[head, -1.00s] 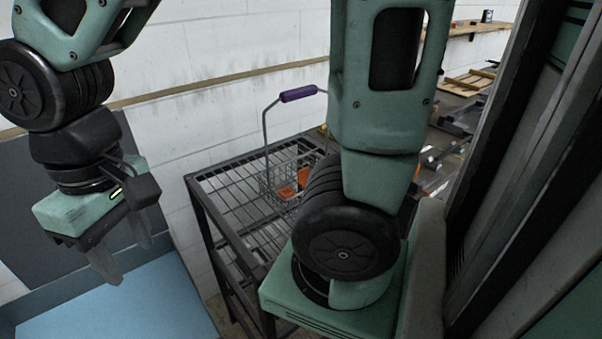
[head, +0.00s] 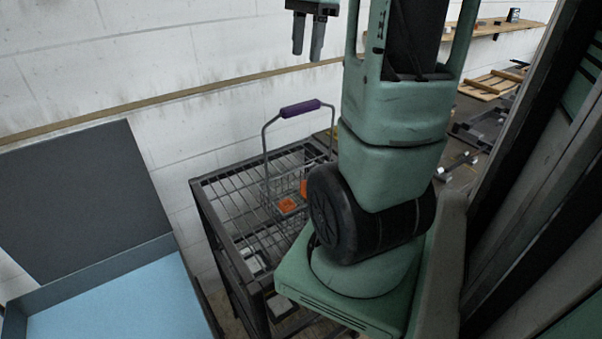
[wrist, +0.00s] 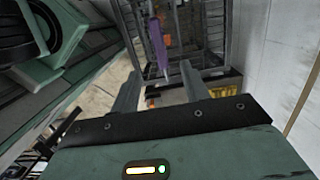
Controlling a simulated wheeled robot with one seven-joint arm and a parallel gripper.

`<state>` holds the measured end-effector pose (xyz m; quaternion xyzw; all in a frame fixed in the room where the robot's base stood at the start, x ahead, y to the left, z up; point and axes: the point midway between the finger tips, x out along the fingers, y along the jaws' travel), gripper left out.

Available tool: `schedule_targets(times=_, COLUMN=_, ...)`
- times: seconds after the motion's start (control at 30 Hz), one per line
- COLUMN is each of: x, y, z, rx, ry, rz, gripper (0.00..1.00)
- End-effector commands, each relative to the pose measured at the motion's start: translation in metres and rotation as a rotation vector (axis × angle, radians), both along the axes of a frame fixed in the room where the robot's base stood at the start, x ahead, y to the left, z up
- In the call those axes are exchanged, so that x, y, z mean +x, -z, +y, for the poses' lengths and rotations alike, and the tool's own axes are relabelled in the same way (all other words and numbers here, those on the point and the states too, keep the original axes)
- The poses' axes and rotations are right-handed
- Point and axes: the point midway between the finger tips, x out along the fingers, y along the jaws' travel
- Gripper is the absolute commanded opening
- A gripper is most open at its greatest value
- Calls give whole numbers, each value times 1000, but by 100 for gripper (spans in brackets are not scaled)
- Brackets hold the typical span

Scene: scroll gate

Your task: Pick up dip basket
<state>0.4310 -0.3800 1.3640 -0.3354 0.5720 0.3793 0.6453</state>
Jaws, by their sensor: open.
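The dip basket (head: 270,190) is a wire basket with a tall wire handle and a purple grip (head: 300,108). It stands upright on a dark wire-grid rack (head: 225,205), with orange pieces (head: 287,205) inside it. My arm hides part of its right side. My gripper (head: 307,48) is at the top of the head view, pointing down, higher in the picture than the purple grip and apart from it. In the wrist view my gripper (wrist: 158,88) is open and empty, and the purple grip (wrist: 157,42) shows beyond the fingertips.
A tank with light blue contents (head: 120,300) and a raised dark lid (head: 80,195) is at the left. A white block wall (head: 200,70) stands behind the rack. A wooden shelf (head: 490,28) and a pallet (head: 490,85) are at the far right.

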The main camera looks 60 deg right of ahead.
Motion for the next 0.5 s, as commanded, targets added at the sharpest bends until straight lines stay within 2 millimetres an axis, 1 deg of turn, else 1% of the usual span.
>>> schedule_targets(times=0.1, x=1, y=24, z=4, rx=5, ry=-2, rz=4, gripper=45)
schedule_targets(times=0.3, x=3, y=63, z=8, rx=4, ry=-4, rz=3, gripper=45)
schedule_targets(times=0.4, x=4, y=75, z=9, rx=2, ry=-3, rz=2, gripper=45)
schedule_targets(times=0.5, x=5, y=82, z=10, rx=1, ry=-3, rz=0, gripper=45)
